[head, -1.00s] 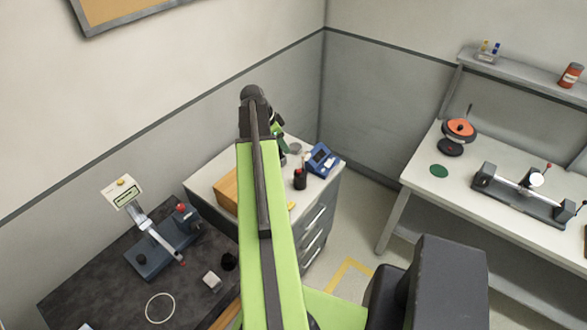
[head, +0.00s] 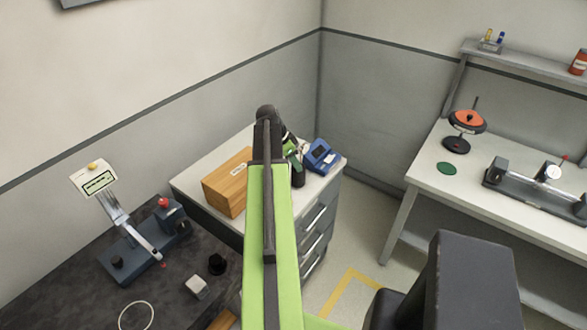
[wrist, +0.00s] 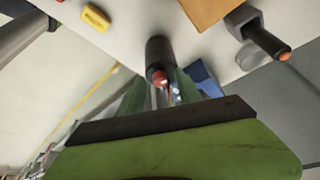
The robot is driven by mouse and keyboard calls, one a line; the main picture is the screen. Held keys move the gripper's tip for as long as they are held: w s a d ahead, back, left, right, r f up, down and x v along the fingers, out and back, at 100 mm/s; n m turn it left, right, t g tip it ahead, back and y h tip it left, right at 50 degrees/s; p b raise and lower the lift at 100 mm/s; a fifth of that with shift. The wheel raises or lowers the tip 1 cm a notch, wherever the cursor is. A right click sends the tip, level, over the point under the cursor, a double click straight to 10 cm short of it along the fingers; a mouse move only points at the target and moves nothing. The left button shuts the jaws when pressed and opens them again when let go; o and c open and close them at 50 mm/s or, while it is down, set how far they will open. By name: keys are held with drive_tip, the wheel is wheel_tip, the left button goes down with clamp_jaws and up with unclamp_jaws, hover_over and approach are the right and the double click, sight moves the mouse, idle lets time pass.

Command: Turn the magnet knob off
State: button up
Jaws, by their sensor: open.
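I cannot tell for sure which part is the magnet knob. In the wrist view a dark upright cylinder with a red end (wrist: 158,58) stands on the white cabinet top, just beyond the fingertips. My gripper (wrist: 160,92) is open, with its fingers pointing toward that cylinder; whether they touch it is unclear. In the head view my gripper (head: 290,152) is mostly hidden behind my green arm, above the cabinet (head: 205,175). The red-topped cylinder is hidden there by my arm. A grey block with a dark, orange-tipped rod (wrist: 262,36) is at the wrist view's upper right.
A wooden box (head: 226,184) and a blue device (head: 320,155) flank my gripper on the cabinet. A yellow block (wrist: 95,17) lies on the white top. A dark bench at left holds a grey device with a red knob (head: 163,203). Floor between the benches is clear.

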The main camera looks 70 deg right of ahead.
clamp_jaws()
drive_tip(key=shift+a+n, duration=0.1)
drive_tip(key=shift+n, duration=0.7)
drive_tip(key=shift+h, duration=0.3)
unclamp_jaws()
drive_tip(key=shift+r, duration=0.15)
